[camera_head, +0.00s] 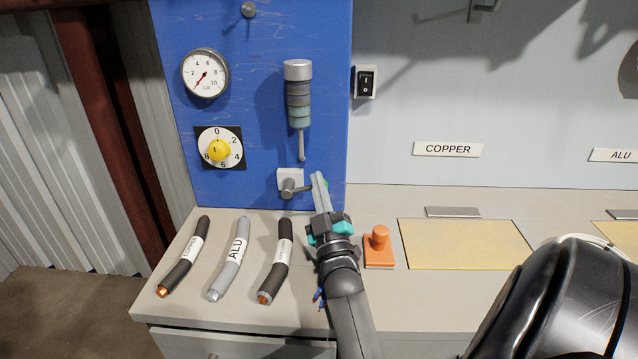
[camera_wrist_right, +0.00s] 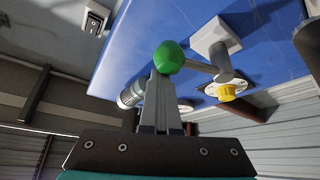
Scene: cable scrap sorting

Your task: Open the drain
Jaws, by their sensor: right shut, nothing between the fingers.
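The drain valve (camera_head: 289,184) is a grey barrel on a white mount low on the blue panel. Its lever points right, about level, and ends in a green knob. In the head view the knob is mostly hidden behind my right gripper (camera_head: 318,178). In the right wrist view the green knob (camera_wrist_right: 169,56) shows whole, with the white mount (camera_wrist_right: 214,36) to its right. My right gripper (camera_wrist_right: 158,78) is shut and empty, its fingertips right at the knob. I cannot tell whether they touch it. My left gripper is out of view.
Above the valve hang a filter cylinder (camera_head: 299,95) with a thin spout, a gauge (camera_head: 206,74) and a yellow dial (camera_head: 218,150). Cable pieces (camera_head: 230,258) lie on the bench at left. An orange stamp-like object (camera_head: 379,248) stands right of my gripper. A black switch (camera_head: 366,81) is at upper right.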

